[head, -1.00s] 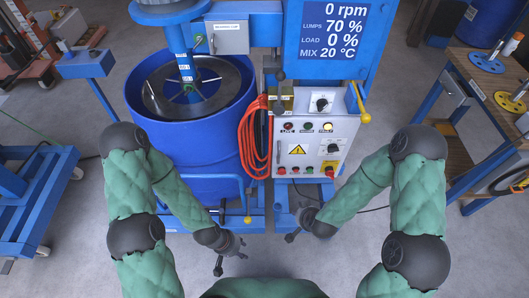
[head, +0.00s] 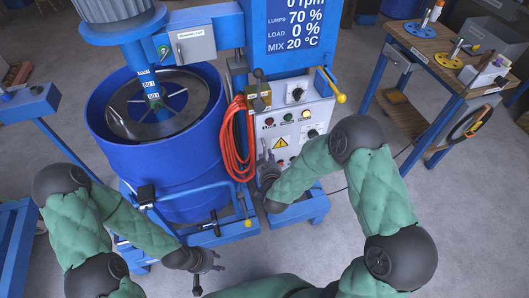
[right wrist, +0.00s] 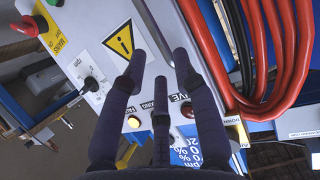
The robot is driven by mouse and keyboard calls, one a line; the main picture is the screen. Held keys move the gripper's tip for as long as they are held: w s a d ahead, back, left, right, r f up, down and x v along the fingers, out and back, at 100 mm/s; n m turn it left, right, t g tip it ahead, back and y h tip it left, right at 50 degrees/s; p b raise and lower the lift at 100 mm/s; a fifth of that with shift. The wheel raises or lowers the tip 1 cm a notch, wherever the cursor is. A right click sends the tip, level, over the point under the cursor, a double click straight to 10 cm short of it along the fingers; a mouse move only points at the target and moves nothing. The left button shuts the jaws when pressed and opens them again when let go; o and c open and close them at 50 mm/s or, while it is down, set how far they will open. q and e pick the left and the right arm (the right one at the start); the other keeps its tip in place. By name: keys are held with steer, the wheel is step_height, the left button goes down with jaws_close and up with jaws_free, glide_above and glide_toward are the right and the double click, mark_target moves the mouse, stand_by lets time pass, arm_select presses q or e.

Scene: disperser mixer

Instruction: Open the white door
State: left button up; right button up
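The white door (head: 290,133) is the front of the control cabinet. It carries a yellow warning triangle, knobs and buttons, and looks shut. My right gripper (head: 266,156) is at its left edge, beside the orange hose. In the right wrist view, a grey bar handle (right wrist: 153,28) runs between the spread fingertips of my right gripper (right wrist: 160,62). The fingers are open around its end; I cannot tell whether they touch it. My left gripper (head: 208,270) is open and empty, low in front of the blue frame.
A blue drum (head: 160,160) stands left of the cabinet. Coiled orange hose (head: 233,140) hangs between them, close to my right gripper. A yellow-knobbed lever (head: 341,98) is at the cabinet's upper right. A wooden workbench (head: 440,65) stands at right. Floor in front is clear.

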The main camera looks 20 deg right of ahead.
steer(key=b+x, duration=0.1)
steer(key=x, duration=0.5)
jaws_close()
